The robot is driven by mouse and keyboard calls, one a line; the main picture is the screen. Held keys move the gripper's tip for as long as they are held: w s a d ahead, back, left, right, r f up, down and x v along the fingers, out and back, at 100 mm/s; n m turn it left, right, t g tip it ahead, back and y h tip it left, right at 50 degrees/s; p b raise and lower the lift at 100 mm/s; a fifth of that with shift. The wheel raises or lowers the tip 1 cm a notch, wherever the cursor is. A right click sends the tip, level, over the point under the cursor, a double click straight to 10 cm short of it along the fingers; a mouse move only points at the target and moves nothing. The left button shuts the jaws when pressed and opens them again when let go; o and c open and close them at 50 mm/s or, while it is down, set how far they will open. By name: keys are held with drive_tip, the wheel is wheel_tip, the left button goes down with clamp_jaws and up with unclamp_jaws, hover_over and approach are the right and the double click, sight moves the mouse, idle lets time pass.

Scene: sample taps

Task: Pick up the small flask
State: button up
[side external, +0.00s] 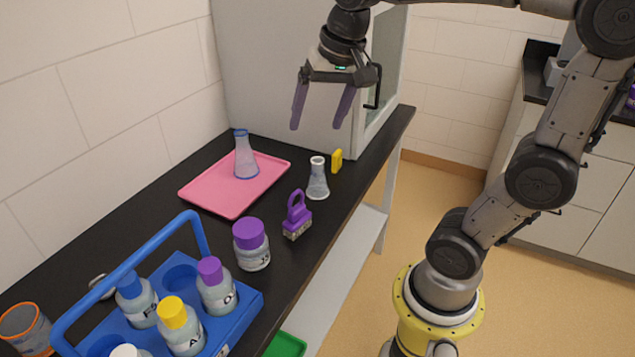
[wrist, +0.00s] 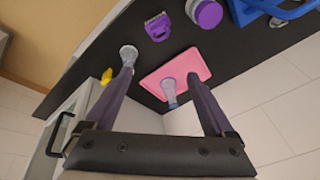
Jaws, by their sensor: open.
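The small flask (side external: 317,181) is a clear conical flask with a white rim. It stands upright on the black worktop, right of the pink tray; in the wrist view (wrist: 128,54) it shows at the tip of the left finger. A taller-looking flask with a blue rim (side external: 245,158) stands on the pink tray; in the wrist view (wrist: 169,92) it shows between the fingers. My gripper (side external: 318,123) is open and empty, pointing down, well above the worktop and apart from both flasks; its fingers also frame the wrist view (wrist: 160,76).
The pink tray (side external: 215,203) lies near the wall. A purple-handled brush-like tool (side external: 297,216), a purple-lidded jar (side external: 251,246) and a yellow item (side external: 336,161) stand near the small flask. A blue bottle carrier (side external: 240,305) is in front. A grey cabinet (side external: 270,80) stands behind.

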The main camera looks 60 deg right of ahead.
drive_tip(key=w+d+f+m+g, duration=0.2)
drive_tip(key=w+d+f+m, duration=0.1)
drive_tip(key=w+d, duration=0.3)
drive_tip(key=m+g, duration=0.2)
hover_over(318, 172)
drive_tip(key=w+d, duration=0.1)
wheel_tip(318, 172, down, 14)
drive_tip(key=shift+y, duration=0.3)
drive_tip(key=shift+s+d+f, duration=0.1)
drive_tip(key=shift+d+f, duration=0.05)
drive_tip(key=shift+f, duration=3.15)
clamp_jaws()
